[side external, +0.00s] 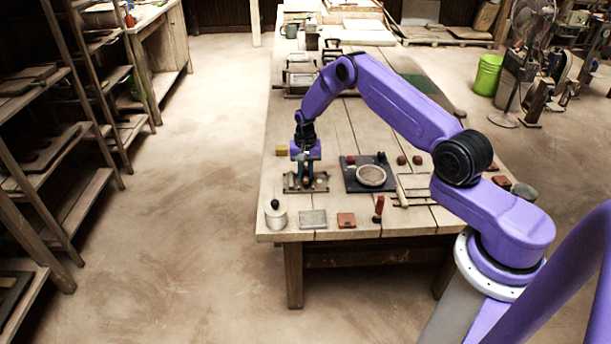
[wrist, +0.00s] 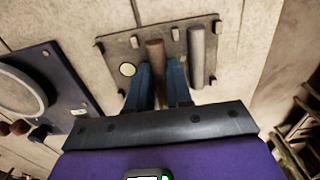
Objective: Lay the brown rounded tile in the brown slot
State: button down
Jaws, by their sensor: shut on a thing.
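My gripper (wrist: 158,92) points down with its blue fingers on either side of a brown rounded tile (wrist: 155,58), shut on it. In the wrist view the tile looks like a long brown bar over a grey-brown plate (wrist: 118,50) with small dark pegs. I cannot tell whether the tile touches the plate. A grey rounded bar (wrist: 196,55) lies beside it on the plate, and a pale disc (wrist: 128,69) lies on the other side. In the side view my gripper (side external: 305,178) is low over the plate (side external: 321,184). I cannot make out a brown slot.
A dark board (side external: 352,180) with a round pale dish (side external: 371,176) stands right of the plate. Along the front edge are a round pot (side external: 276,217), a grey block (side external: 312,219), a red-brown block (side external: 346,220) and a red upright piece (side external: 378,207). A yellow block (side external: 281,150) lies behind.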

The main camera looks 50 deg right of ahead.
jog(key=shift+f, duration=0.95)
jog(key=shift+f, duration=0.15)
jog(key=c, duration=1)
grip_release()
